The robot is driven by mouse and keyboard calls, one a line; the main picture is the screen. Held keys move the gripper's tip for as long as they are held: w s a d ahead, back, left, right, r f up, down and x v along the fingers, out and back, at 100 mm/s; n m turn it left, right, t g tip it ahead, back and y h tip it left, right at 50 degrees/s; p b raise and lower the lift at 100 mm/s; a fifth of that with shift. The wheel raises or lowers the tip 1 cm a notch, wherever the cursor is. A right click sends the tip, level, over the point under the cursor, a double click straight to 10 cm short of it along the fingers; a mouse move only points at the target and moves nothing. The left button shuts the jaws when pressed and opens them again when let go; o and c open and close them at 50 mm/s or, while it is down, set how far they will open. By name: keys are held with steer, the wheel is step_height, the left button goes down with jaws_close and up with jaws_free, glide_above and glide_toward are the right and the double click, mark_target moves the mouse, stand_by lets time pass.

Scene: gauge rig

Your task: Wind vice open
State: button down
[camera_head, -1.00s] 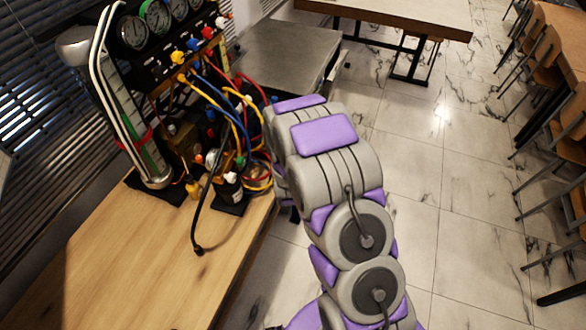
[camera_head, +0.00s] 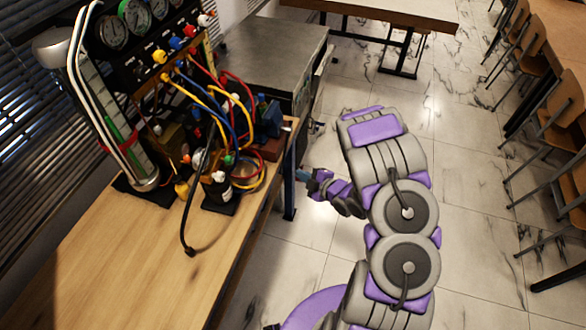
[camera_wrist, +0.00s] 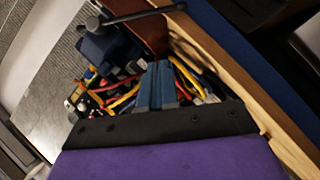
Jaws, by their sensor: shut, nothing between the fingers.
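The blue vice (camera_head: 268,118) stands at the right edge of the wooden bench, on a reddish-brown block. In the wrist view, the vice (camera_wrist: 108,48) is at upper left, with a grey bar handle (camera_wrist: 138,15) crossing near its top. In the head view, a small metal part (camera_head: 316,128) sticks out past the bench edge near the vice. My gripper (camera_head: 303,175) is beside the bench edge, in front of the vice and apart from it. In the wrist view, the blue fingers of my gripper (camera_wrist: 160,84) are together and empty. The jaw gap is not clear.
The gauge rig (camera_head: 150,55) with coloured hoses stands behind and left of the vice. A black hose end lies on the wooden bench (camera_head: 110,255), whose front is clear. A grey metal cabinet (camera_head: 270,50) stands beyond.

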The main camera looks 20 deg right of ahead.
steer(key=x, duration=0.3)
steer(key=d+f+b+x, duration=0.1)
steer(key=x, duration=0.3)
steer(key=b+x, duration=0.1)
steer(key=x, duration=0.3)
steer(key=shift+w+d+f, duration=0.25)
steer(key=shift+w+d, duration=0.05)
steer(key=shift+w, duration=0.1)
steer(key=shift+w+d+f, duration=0.25)
steer(key=shift+w+d, duration=0.15)
steer(key=shift+a, duration=0.2)
